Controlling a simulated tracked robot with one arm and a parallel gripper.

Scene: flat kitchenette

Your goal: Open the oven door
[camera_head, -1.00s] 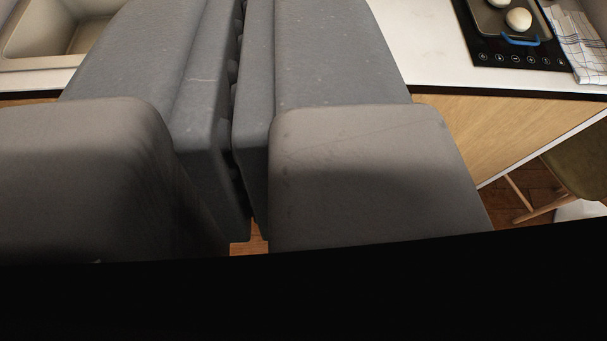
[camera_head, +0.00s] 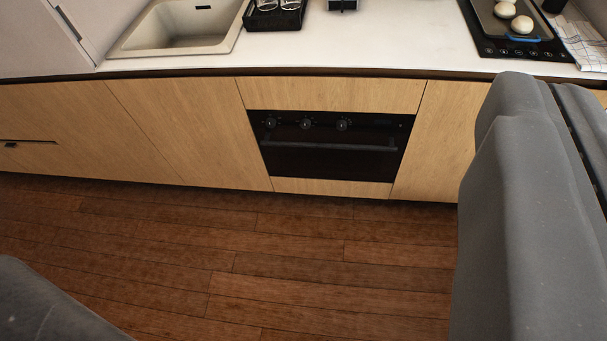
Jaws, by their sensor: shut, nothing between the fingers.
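The oven (camera_head: 335,165) is black and built into the wooden cabinet front, a little right of centre. Its door is shut, with a dark horizontal handle bar (camera_head: 325,145) across the upper part. Three round knobs sit on the panel above the handle. My gripper (camera_head: 578,125) is the large grey shape at the right edge, close to the camera and partly cut off by the frame. Its fingers look shut together with a narrow dark slit between them, and it is empty. It is well apart from the oven handle, to its right in the picture.
The wooden floor (camera_head: 230,250) in front of the oven is clear. Above is a white countertop (camera_head: 400,40) with a sink (camera_head: 185,25), a dark tray of glasses (camera_head: 272,15) and a black cooktop (camera_head: 515,45) bearing a pan (camera_head: 490,20). A checked towel (camera_head: 585,40) lies beside the cooktop.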

